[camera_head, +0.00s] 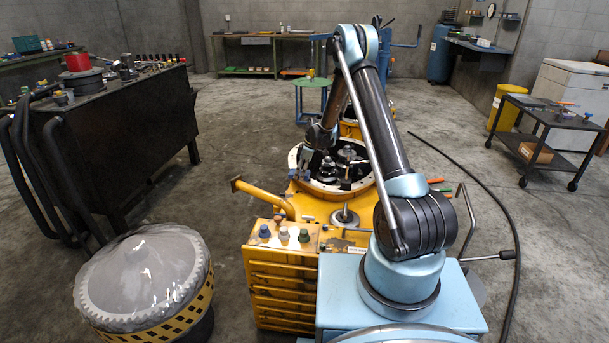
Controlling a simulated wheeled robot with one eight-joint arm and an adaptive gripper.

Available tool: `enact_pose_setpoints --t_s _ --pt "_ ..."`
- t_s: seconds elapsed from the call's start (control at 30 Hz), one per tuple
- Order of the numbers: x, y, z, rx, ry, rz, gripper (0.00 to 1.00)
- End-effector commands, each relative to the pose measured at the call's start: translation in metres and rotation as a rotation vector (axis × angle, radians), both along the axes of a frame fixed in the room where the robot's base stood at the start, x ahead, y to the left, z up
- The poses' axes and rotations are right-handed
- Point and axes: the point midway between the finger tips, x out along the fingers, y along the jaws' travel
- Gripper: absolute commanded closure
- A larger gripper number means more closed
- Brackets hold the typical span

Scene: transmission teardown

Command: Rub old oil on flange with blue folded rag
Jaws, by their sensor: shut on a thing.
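The flange (327,189) is the pale ring around the round opening of the yellow transmission housing (310,206). Dark gears and shafts show inside it. My gripper (303,167) reaches down at the left side of the flange and is shut on a small dark blue thing, which looks like the folded rag (299,175). The rag is at the flange's left rim and seems to touch it, though contact is too small to make out. Any oil on the flange cannot be told apart at this size.
A wrapped round part with a yellow band (145,275) stands at the front left. A black bench (115,135) with parts and hoses is on the left. A black cart (545,135) is on the right. A black hose (505,220) curves over the floor.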

Motion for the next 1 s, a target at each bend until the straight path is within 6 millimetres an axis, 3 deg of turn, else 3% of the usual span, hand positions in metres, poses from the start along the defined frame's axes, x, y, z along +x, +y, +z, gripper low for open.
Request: enact_pose_setpoints --t_s 0.13,0.7,1.0 --pt "0.001 0.001 0.021 0.001 -0.001 -0.001 0.78" --pt "0.001 -0.001 0.070 0.000 0.000 -0.002 0.78" --pt "0.001 -0.001 0.081 0.000 0.000 -0.002 0.78"
